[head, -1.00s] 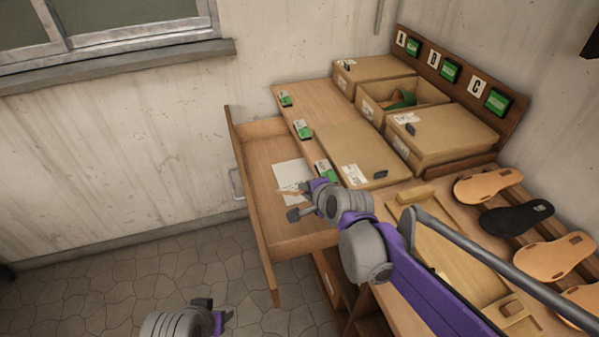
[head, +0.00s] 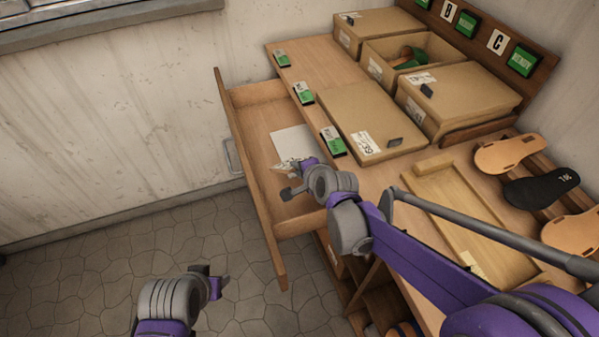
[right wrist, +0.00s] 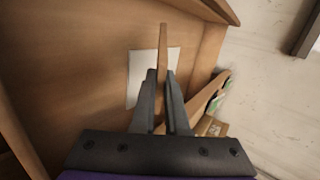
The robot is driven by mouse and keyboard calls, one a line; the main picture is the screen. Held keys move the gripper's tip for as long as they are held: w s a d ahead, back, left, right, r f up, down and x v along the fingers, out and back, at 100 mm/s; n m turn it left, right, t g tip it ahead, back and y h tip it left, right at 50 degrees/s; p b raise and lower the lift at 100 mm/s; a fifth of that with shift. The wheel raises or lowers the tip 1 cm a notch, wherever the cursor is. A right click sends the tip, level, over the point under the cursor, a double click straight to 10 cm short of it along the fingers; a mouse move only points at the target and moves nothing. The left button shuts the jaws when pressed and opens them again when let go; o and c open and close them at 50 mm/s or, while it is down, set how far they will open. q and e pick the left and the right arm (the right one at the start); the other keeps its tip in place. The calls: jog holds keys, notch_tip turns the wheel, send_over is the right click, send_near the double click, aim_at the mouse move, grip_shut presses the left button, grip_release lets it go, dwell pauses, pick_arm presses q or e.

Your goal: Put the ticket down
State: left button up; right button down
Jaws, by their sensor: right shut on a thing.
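My right gripper (head: 290,180) is over the open drawer (head: 262,128). In the right wrist view its two fingers (right wrist: 160,80) are shut on a thin tan piece, seen edge-on, which I take to be the ticket (right wrist: 163,45). Its face is hidden from that side. A white sheet (head: 293,141) lies on the drawer floor, and it also shows behind the fingers in the right wrist view (right wrist: 138,76). A small printed patch shows beside the gripper in the head view. My left gripper (head: 214,282) is low over the floor, away from the drawer; its jaw gap is unclear.
A closed cardboard box (head: 357,112) stands on the bench behind the drawer, with an open box (head: 372,50) holding a sandal farther back. Green-labelled tags (head: 333,140) line the bench edge. A wooden tray (head: 470,210) and sandal soles (head: 505,153) are at the right.

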notch_tip(320, 180, down, 6)
jog(key=shift+r+b, duration=0.1)
jog(key=shift+b, duration=0.25)
jog(key=shift+s, duration=0.15)
jog(key=c, duration=0.9)
grip_release()
jog(key=p+v, duration=0.1)
jog(key=v, duration=1.1)
